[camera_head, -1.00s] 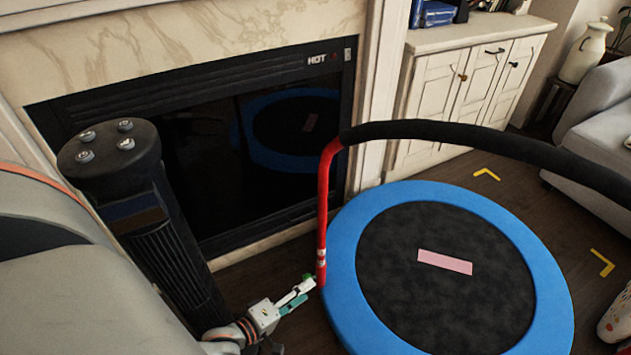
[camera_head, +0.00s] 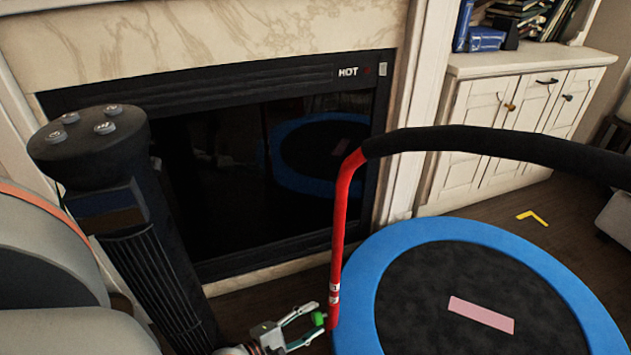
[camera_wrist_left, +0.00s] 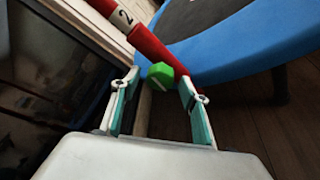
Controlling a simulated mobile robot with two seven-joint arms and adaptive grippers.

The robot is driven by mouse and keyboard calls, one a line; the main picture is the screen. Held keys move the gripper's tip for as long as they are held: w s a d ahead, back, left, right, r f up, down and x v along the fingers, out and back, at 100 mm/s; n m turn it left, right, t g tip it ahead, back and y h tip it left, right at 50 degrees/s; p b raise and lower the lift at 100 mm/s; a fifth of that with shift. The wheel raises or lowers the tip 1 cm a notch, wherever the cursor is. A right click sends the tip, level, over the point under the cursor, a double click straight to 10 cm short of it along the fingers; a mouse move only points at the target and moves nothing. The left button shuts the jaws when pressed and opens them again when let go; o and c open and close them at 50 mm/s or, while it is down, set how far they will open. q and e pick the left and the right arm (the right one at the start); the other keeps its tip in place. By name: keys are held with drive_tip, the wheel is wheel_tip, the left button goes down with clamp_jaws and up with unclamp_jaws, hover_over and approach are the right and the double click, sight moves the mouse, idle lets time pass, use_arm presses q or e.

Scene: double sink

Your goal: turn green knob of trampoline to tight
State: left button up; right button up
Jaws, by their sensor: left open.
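The trampoline (camera_head: 393,250) has a blue rim, a black mat and a red handle post (camera_head: 340,230) with a black padded bar. The green knob (camera_head: 318,319) sits low on the red post. In the left wrist view the knob (camera_wrist_left: 160,76) is a faceted green piece beside the red tube, where a white label with "2" shows. My left gripper (camera_head: 312,318) is open at the knob. In the left wrist view its two teal-padded fingers (camera_wrist_left: 158,92) stand either side of the knob, with the knob at their tips. I cannot tell whether either finger touches it. My right gripper is not in view.
A dark fireplace (camera_head: 270,150) with a glass front stands behind the trampoline. A white cabinet (camera_head: 510,120) with books on top is at the back right. Dark wooden floor with a yellow corner mark (camera_head: 532,217) is clear beyond the trampoline.

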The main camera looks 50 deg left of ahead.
use_arm(q)
drive_tip(key=shift+w+f, duration=0.1)
drive_tip(key=shift+w, duration=0.3)
drive_tip(key=c, duration=1.1)
